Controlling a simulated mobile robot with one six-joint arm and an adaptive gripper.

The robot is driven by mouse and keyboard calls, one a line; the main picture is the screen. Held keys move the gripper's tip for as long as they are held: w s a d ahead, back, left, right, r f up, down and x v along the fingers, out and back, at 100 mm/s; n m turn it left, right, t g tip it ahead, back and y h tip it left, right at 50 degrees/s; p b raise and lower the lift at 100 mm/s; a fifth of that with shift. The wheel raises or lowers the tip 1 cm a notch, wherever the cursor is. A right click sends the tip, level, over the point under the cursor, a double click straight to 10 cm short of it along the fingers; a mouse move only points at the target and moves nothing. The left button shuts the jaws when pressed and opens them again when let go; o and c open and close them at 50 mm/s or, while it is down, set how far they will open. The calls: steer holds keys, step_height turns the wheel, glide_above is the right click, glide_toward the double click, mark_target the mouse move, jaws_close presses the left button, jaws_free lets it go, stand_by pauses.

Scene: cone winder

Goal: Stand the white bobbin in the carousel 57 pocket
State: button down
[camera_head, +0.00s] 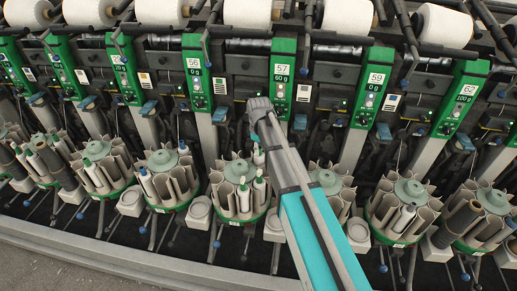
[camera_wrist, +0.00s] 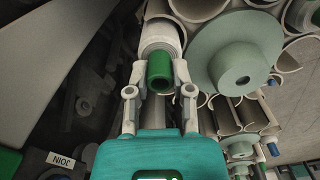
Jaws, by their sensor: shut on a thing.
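My gripper (camera_wrist: 160,92) is shut on the white bobbin (camera_wrist: 162,38), with one finger on each side near its green tube end (camera_wrist: 159,69). The bobbin points away from the wrist camera, among the curved grey pocket walls of a carousel (camera_wrist: 235,55). Its far end is hidden, so I cannot tell whether it is seated. In the head view my gripper (camera_head: 258,150) is above the back right of a carousel (camera_head: 238,172) near the green 57 sign (camera_head: 282,70). White bobbins with green tips stand in that carousel.
Similar carousels stand left (camera_head: 166,160) and right (camera_head: 409,190). Grey machine columns and a dark panel rise close behind my gripper. A "JOIN" label (camera_wrist: 61,160) shows at lower left in the wrist view. Open floor (camera_head: 60,265) lies in front of the machine.

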steer(key=shift+f+b, duration=0.85)
steer(key=shift+f, duration=0.05)
stand_by(0.3)
steer(key=shift+c, duration=2.1)
jaws_free()
steer(key=shift+r, duration=0.2)
step_height(320, 180, up, 20)
steer(key=p, duration=2)
steer(key=shift+f, duration=0.15)
